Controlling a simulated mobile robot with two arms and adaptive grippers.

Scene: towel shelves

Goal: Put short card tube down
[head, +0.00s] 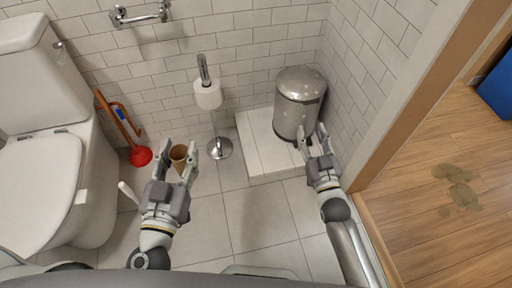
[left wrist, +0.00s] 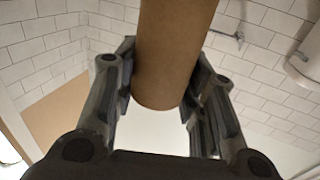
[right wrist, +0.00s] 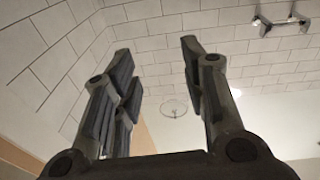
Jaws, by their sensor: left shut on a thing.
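The short card tube (head: 178,153) is a brown cylinder held between the fingers of my left gripper (head: 177,163), in front of the toilet-roll stand in the head view. In the left wrist view the tube (left wrist: 172,50) fills the space between the fingers, and they are closed on its sides. Its lower end looks rounded there, and its upper part runs out of the picture. My left gripper appears above the tiled floor. My right gripper (head: 312,142) is open and empty in front of the metal bin; the right wrist view shows its fingers (right wrist: 160,75) apart with nothing between them.
A white toilet (head: 45,175) stands at left, with a red plunger (head: 140,157) beside it. A stand holding a white roll (head: 208,95) is behind. A metal bin (head: 298,100) sits on a tiled step (head: 258,145). Floor tiles (head: 255,215) between my arms are clear.

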